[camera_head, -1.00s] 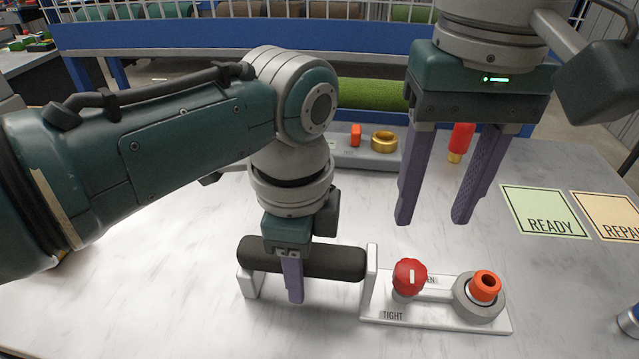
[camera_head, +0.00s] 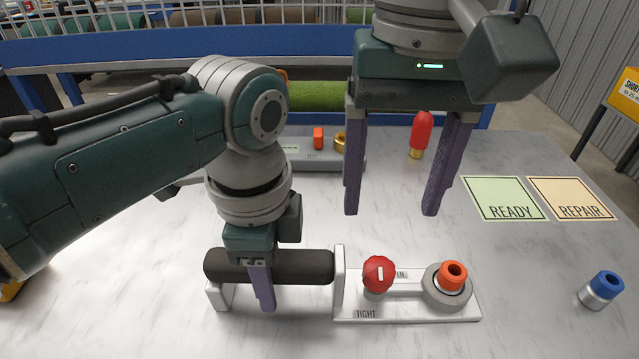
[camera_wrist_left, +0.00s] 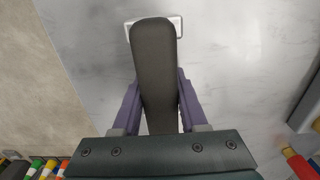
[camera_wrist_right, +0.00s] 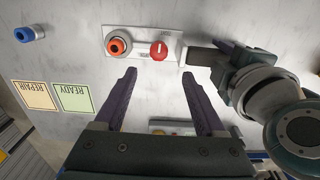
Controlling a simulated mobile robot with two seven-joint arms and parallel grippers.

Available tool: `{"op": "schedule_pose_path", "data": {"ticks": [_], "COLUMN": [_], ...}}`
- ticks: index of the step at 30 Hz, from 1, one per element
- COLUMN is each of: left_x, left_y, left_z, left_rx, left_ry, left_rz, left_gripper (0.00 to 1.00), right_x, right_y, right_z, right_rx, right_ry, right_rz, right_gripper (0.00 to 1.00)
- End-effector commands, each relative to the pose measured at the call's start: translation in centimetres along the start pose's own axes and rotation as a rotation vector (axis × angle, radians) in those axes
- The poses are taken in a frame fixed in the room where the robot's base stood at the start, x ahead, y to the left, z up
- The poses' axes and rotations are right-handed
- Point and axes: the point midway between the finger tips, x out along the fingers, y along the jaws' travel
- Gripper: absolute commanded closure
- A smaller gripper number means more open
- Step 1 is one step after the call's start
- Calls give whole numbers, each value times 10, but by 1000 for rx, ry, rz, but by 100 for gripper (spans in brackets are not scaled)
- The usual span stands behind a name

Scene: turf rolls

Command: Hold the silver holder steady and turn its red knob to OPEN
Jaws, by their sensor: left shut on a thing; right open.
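The holder is a pale silver-white base plate (camera_head: 400,311) with a dark padded bar (camera_head: 305,266) on its left. The red knob (camera_head: 378,274) stands on the plate, its white mark about upright in the head view. A TIGHT label (camera_head: 366,314) lies at the front; the label behind the knob is partly hidden, showing "EN". My left gripper (camera_head: 262,295) is shut around the dark bar, which also shows between its fingers in the left wrist view (camera_wrist_left: 155,70). My right gripper (camera_head: 392,211) is open and empty, above and behind the knob, fingers pointing down.
An orange-red ring piece (camera_head: 453,274) sits in a grey round socket at the plate's right end. READY (camera_head: 503,198) and REPAIR (camera_head: 572,198) mats are bare. A red-handled tool (camera_head: 420,135) and grey tray (camera_head: 300,159) stand behind.

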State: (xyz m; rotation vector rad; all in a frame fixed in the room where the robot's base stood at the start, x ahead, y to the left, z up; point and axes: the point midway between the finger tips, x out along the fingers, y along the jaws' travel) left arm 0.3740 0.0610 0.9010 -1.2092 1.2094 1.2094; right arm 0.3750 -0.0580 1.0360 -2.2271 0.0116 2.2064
Motion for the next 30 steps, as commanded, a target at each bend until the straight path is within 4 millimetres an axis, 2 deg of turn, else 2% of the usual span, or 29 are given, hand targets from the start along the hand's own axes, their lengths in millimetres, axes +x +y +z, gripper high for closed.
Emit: {"op": "schedule_pose_path", "data": {"ticks": [6,9,13,17,24,30], "left_x": [0,0,0,0,0,0], "left_y": [0,0,0,0,0,0], "left_z": [0,0,0,0,0,0], "left_rx": [0,0,0,0,0,0], "left_ry": [0,0,0,0,0,0], "left_rz": [0,0,0,0,0,0], "left_gripper": [100,100,100,100,100,100], "right_x": [-13,-16,-10,10,61,91], "right_y": [-2,0,2,2,3,2], "right_z": [1,2,3,4,4,3], "right_rx": [440,587,671,677,674,672], "right_ry": [-1,-8,-13,-15,-13,-12], "right_rz": [-6,-1,3,6,8,5], "right_gripper": [26,26,26,26,26,26]}}
